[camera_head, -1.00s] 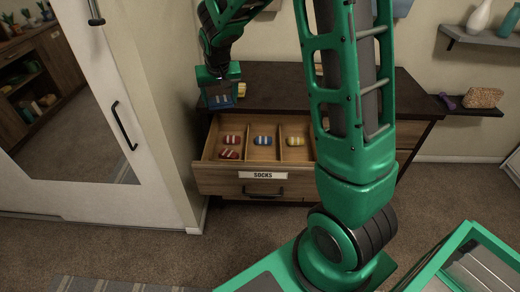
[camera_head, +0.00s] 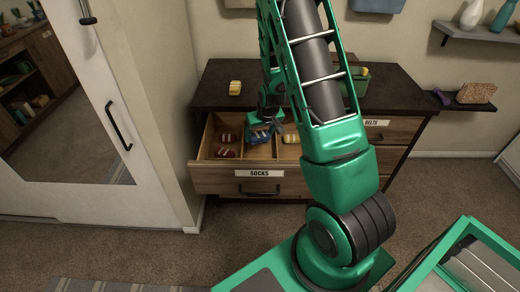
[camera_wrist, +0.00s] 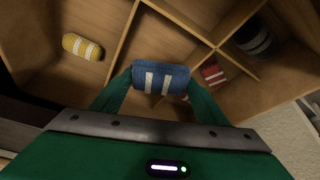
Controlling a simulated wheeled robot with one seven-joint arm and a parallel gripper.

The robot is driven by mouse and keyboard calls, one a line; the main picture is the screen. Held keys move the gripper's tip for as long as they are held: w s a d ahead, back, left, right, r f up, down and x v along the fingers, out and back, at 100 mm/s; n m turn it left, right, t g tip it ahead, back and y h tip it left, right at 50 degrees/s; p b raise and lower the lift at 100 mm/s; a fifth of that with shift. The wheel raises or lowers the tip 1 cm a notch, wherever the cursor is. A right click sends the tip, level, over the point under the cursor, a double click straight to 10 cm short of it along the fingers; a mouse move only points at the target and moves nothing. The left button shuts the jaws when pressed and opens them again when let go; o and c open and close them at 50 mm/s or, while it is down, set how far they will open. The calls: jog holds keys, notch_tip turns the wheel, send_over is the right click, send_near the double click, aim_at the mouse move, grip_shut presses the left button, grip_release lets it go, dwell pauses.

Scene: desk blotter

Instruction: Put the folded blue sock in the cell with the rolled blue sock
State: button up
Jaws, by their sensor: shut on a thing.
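My gripper (camera_head: 262,128) is shut on the folded blue sock (camera_wrist: 160,78), which has white stripes. It holds the sock low at the open sock drawer (camera_head: 215,175), over the middle cell in the head view. The wrist view shows the sock between the two green fingers. In the head view, the gripper and the held sock overlap the spot of the rolled blue sock, so I cannot tell the two apart there. The wrist view also shows a dark blue striped sock (camera_wrist: 252,37) in a cell at the upper right.
Red socks (camera_head: 226,153) lie in the left cell and a yellow sock (camera_head: 291,138) in the right cell. Thin wooden dividers (camera_wrist: 122,40) separate the cells. Another yellow sock (camera_head: 235,87) lies on the dresser top. A white cabinet door (camera_head: 75,150) stands at the left.

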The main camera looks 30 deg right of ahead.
aim_at(264, 139)
notch_tip(264, 139, down, 10)
jog(key=shift+r, duration=0.1)
dwell(0.4)
jog(key=o, duration=0.7)
jog(key=shift+o, duration=0.2)
jog(key=v, duration=1.2)
jog(key=s+a+r+m+g, duration=0.1)
jog(key=s+r+m+g, duration=0.1)
jog(key=s+r, duration=0.9)
jog(key=s+a+r+m+g+y, duration=0.1)
jog(key=s+a+r+m+g, duration=0.1)
jog(key=s+r, duration=1)
jog(key=s, duration=0.7)
jog(key=shift+s, duration=0.3)
